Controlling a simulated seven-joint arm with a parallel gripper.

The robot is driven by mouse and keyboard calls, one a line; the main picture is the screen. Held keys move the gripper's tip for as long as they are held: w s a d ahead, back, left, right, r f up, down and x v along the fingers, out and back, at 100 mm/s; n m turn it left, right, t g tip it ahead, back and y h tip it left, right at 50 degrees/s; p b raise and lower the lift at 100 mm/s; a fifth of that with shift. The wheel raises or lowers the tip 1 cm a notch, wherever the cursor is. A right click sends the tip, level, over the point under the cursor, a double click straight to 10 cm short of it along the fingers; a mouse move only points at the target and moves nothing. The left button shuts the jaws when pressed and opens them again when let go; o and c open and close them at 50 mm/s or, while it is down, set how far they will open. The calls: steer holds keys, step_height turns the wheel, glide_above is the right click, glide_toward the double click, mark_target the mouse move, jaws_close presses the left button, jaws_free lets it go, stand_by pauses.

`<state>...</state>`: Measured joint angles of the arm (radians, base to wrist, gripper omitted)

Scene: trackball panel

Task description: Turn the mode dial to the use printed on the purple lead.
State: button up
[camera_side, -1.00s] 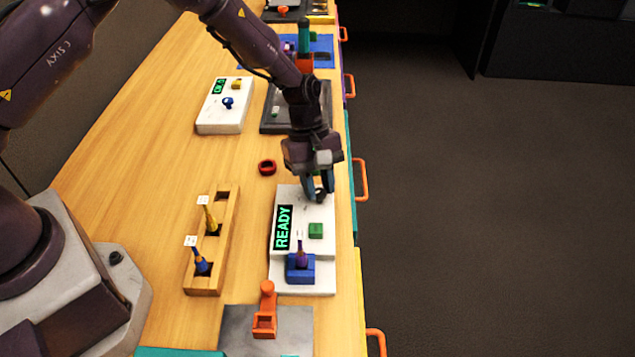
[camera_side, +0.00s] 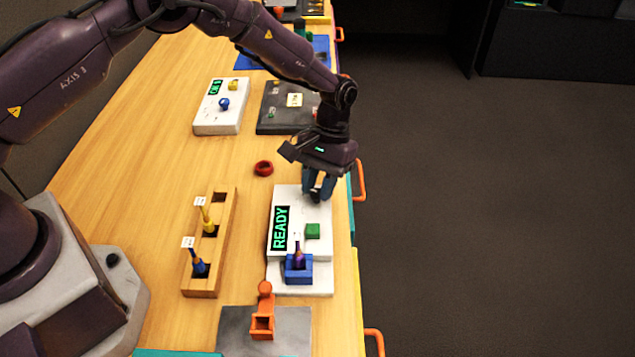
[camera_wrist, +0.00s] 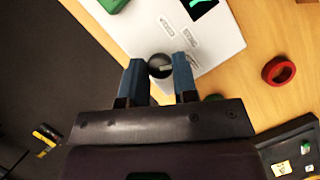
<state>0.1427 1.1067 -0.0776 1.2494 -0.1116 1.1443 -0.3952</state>
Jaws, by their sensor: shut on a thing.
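The white panel (camera_side: 290,195) has a green READY display (camera_side: 280,228) and a green button (camera_side: 312,231). The black round mode dial (camera_wrist: 160,66) sits near the panel's end, with a pale mark on it and small printed labels beside it, too small to read. My gripper (camera_side: 318,190) is at that end; in the wrist view its blue fingers (camera_wrist: 159,70) are on either side of the dial, shut on it. In the side view they hide it. The purple lead (camera_side: 299,256) stands upright in a blue socket block (camera_side: 299,275). No print on it is readable.
A wooden rack (camera_side: 228,215) left of the panel holds a yellow lead (camera_side: 208,222) and a blue lead (camera_side: 198,264), both with white tags. A red ring (camera_side: 264,168) lies on the table. An orange lever piece (camera_side: 263,318) stands in front. Other panels stand behind.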

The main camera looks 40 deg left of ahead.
steer(key=m+y, duration=0.1)
steer(key=m, duration=0.4)
steer(key=shift+d+y, duration=0.15)
steer(key=shift+y, duration=0.25)
stand_by(0.3)
steer(key=o, duration=0.9)
steer(key=v, duration=1.3)
steer(key=shift+d, duration=0.15)
